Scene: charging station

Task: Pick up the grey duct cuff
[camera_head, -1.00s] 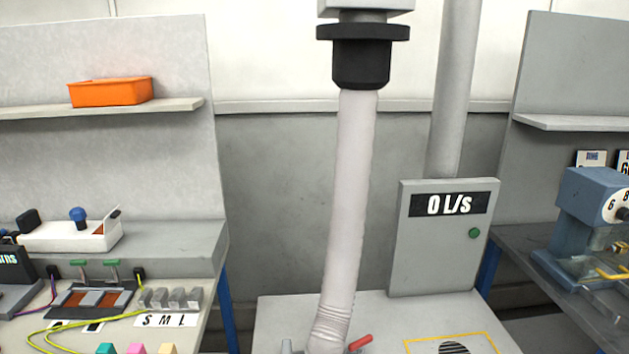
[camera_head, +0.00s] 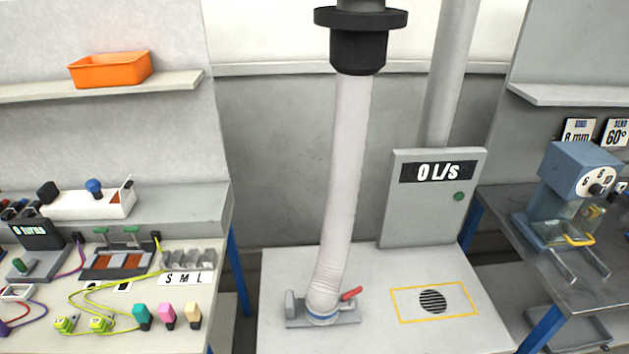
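A pale grey flexible duct (camera_head: 343,170) hangs from a black collar (camera_head: 359,40) at the top centre. Its lower end, where the grey duct cuff (camera_head: 323,301) appears to be, sits upright in a grey holder (camera_head: 348,317) on the table. A blue ring (camera_head: 322,317) shows around its base. The holder has a red lever (camera_head: 351,294) at its right and a grey upright block at its left. The cuff's edge is hard to tell from the wrinkled hose. Neither of my grippers is in view.
A yellow-outlined vent grille (camera_head: 433,301) lies right of the holder, before a grey panel (camera_head: 433,200) reading 0 L/s. The left bench holds cables and coloured connectors (camera_head: 168,316). A blue machine (camera_head: 580,185) stands on the right bench. Bare tabletop separates holder and grille.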

